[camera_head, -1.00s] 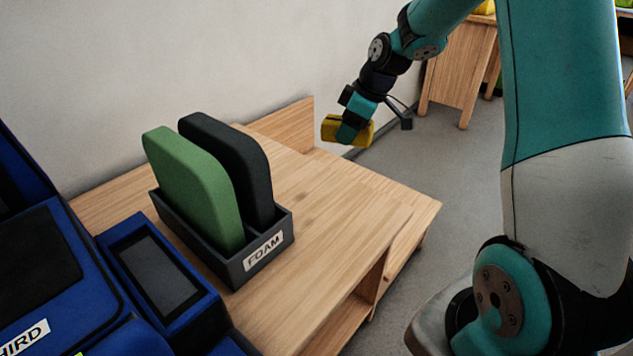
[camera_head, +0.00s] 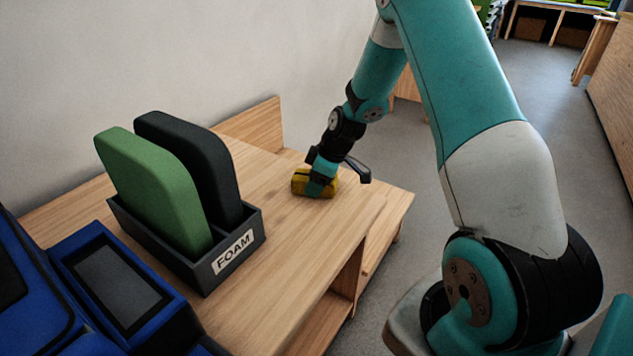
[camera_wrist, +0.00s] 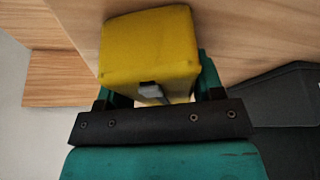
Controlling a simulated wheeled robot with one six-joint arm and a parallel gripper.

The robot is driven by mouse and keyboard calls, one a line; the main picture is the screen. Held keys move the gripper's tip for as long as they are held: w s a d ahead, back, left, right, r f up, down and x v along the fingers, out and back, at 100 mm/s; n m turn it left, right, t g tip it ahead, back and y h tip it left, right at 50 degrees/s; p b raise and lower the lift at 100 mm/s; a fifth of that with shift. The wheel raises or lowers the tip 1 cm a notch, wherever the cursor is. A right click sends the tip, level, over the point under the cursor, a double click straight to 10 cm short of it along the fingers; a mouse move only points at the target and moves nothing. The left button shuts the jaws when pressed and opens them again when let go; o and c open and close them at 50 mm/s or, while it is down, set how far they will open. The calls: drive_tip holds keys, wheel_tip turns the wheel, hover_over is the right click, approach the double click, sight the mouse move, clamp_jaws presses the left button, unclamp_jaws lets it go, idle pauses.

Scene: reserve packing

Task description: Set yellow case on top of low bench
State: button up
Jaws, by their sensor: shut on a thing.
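The yellow case (camera_head: 300,182) is in my gripper (camera_head: 317,188) over the far right part of the low wooden bench (camera_head: 285,225). In the head view its underside is at or very close to the bench top; I cannot tell whether it touches. In the wrist view the yellow case (camera_wrist: 150,45) fills the middle, with a dark latch on its near face. My gripper (camera_wrist: 155,98) is shut on it, its fingers on both sides. The wooden surface (camera_wrist: 235,35) shows behind the case.
A dark box labelled FOAM (camera_head: 235,250) stands on the bench, holding a green pad (camera_head: 150,185) and a black pad (camera_head: 195,165). Blue cases (camera_head: 120,290) are at lower left. A wall runs behind. The bench top between the FOAM box and the yellow case is clear.

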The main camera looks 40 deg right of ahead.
drive_tip(key=o, duration=0.9)
drive_tip(key=shift+o, duration=0.2)
drive_tip(key=p+v, duration=0.2)
drive_tip(key=v, duration=0.9)
drive_tip(key=shift+s+r, duration=0.1)
drive_tip(key=shift+r, duration=0.2)
drive_tip(key=s+a+r+g, duration=0.1)
drive_tip(key=s+a+r, duration=0.25)
drive_tip(key=a, duration=0.35)
drive_tip(key=s+a+r+y, duration=0.1)
drive_tip(key=s+a+r, duration=0.25)
drive_tip(key=a, duration=0.25)
drive_tip(key=s+a+r+g, duration=0.1)
drive_tip(key=s+a+r, duration=0.25)
drive_tip(key=a, duration=0.35)
drive_tip(key=s+a+r, duration=0.1)
drive_tip(key=s+a, duration=0.2)
drive_tip(key=s, duration=0.4)
drive_tip(key=s+a+r+m+g, duration=0.1)
drive_tip(key=s+a+r, duration=0.1)
drive_tip(key=s+a, duration=0.2)
drive_tip(key=s, duration=0.3)
drive_tip(key=shift+s+r, duration=0.25)
drive_tip(key=shift+s, duration=0.1)
